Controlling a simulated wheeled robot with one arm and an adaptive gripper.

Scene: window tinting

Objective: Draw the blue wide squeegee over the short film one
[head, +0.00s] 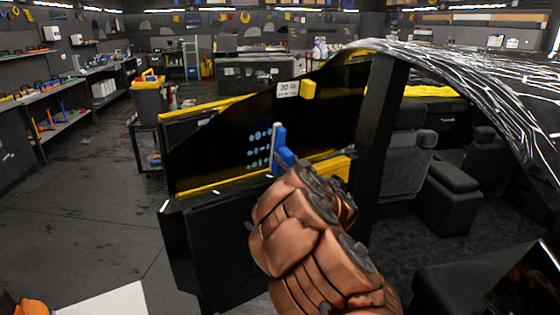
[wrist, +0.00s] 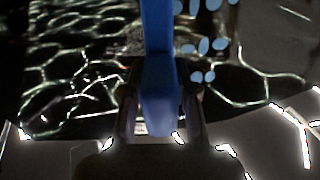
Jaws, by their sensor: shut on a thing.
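The blue wide squeegee (head: 283,152) stands against the dark window of the car door in the head view, its pale edge facing left. The wrist view shows its blue handle (wrist: 160,95) between the fingers of my gripper (wrist: 158,118), which is shut on it. My copper-coloured arm hides the gripper in the head view. The dark film (head: 215,145) covers the window pane. Several pale blue oval marks (head: 259,145) lie on it just left of the squeegee. They also show at the top right of the wrist view (wrist: 203,45). I cannot tell the film's exact edges.
A white label (head: 288,89) and a yellow block (head: 308,89) are on the upper part of the window. Yellow strips run along the door (head: 220,187). The dark door pillar (head: 383,110) and car seats are at the right. Open floor (head: 75,215) lies at the left.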

